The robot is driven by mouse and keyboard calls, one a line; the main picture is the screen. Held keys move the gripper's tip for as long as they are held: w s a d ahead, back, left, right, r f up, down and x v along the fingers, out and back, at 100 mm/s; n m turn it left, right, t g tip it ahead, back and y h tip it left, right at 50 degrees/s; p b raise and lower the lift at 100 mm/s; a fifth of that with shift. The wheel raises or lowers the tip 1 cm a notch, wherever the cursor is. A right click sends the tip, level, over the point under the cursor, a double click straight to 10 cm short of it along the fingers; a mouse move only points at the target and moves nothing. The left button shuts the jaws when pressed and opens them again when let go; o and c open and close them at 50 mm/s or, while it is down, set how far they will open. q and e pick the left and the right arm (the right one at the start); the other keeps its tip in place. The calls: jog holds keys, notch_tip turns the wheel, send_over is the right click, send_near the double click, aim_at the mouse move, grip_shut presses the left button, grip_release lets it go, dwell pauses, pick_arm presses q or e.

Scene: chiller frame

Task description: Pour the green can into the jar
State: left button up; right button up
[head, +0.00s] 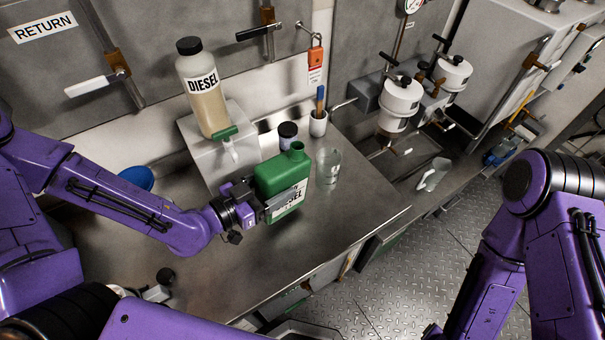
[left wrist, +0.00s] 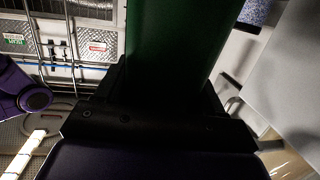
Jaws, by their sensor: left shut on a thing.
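The green can (head: 276,173) has a white label with black lettering and a short open neck at its upper right. My left gripper (head: 262,205) is shut on the can's side and holds it nearly upright at the bench; I cannot tell whether its base touches the top. In the left wrist view the green can (left wrist: 165,35) fills the space between the dark fingers (left wrist: 165,85). The clear glass jar (head: 328,167) stands upright on the bench just right of the can, apart from it. My right arm shows at the right, but its gripper is not in view.
A diesel bottle (head: 205,95) stands on a grey block (head: 190,130) behind the can. A dark-lidded small jar (head: 287,135) and a white cup with a brush (head: 318,124) stand behind the glass jar. White filter bowls (head: 400,100) are at the right.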

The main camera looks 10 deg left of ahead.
pick_arm(q)
jog(key=shift+w, duration=0.3)
jog(key=shift+s, duration=0.15)
jog(key=w+g+p, duration=0.1)
jog(key=p, duration=0.1)
jog(key=w+d+g+y+p, duration=0.1)
jog(key=p, duration=0.1)
jog(key=shift+d+r, duration=0.15)
jog(key=shift+d, duration=0.1)
dwell(0.8)
